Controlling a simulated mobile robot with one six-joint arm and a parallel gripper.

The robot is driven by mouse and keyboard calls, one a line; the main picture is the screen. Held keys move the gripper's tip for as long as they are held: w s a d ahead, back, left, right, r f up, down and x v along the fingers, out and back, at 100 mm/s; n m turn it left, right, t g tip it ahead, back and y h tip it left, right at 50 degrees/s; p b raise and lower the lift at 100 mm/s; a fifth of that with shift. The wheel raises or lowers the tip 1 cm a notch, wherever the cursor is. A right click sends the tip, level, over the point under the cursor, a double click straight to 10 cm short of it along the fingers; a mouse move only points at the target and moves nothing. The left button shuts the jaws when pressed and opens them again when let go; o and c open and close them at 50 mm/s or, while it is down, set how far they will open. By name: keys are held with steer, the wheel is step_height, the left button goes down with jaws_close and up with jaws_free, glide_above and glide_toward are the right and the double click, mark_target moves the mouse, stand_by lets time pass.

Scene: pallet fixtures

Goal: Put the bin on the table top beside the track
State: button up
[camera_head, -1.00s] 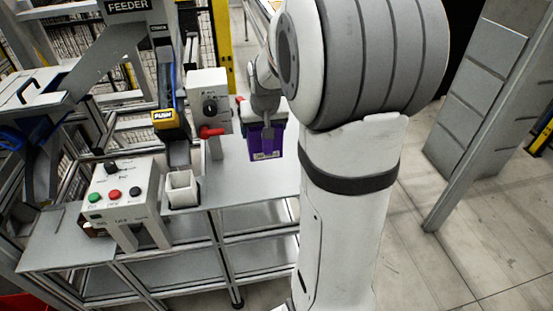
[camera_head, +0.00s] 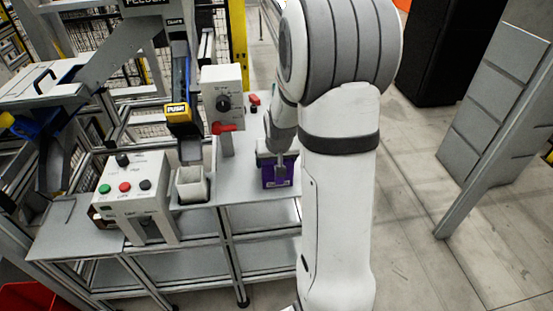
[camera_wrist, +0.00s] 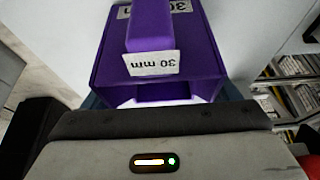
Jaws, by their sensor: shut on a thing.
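The bin (camera_head: 279,172) is purple with a white label, and it shows large in the wrist view (camera_wrist: 208,52), where the label reads "30 mm". My gripper (camera_head: 281,157) is shut on the bin's near side; my arm hides part of it. The bin is over the right part of the grey table top (camera_head: 237,181). I cannot tell whether it touches the surface.
A grey box with a knob (camera_head: 223,90) and a red handle (camera_head: 224,128) stand between track and bin. A white open cup (camera_head: 192,186) sits below the track. A button box (camera_head: 133,190) is at left. Small red and black parts (camera_head: 254,103) lie behind the bin.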

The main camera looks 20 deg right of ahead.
steer(key=shift+f, duration=0.15)
steer(key=o, duration=1.1)
steer(key=shift+c, duration=0.2)
steer(key=shift+r, duration=0.2)
steer(key=shift+r, duration=0.2)
steer(key=v, duration=0.5)
steer(key=b+v, duration=0.1)
steer(key=v, duration=0.5)
steer(key=shift+s+a+r, duration=0.1)
steer(key=shift+s+r, duration=0.1)
steer(key=shift+s, duration=0.15)
steer(key=s+a+r+n, duration=0.1)
steer(key=s+a, duration=0.4)
steer(key=s, duration=0.4)
steer(key=s+a+r+n+g+y, duration=0.1)
steer(key=s+a+n, duration=0.1)
steer(key=s+a, duration=0.4)
steer(key=s, duration=0.3)
steer(key=shift+a+r, duration=0.1)
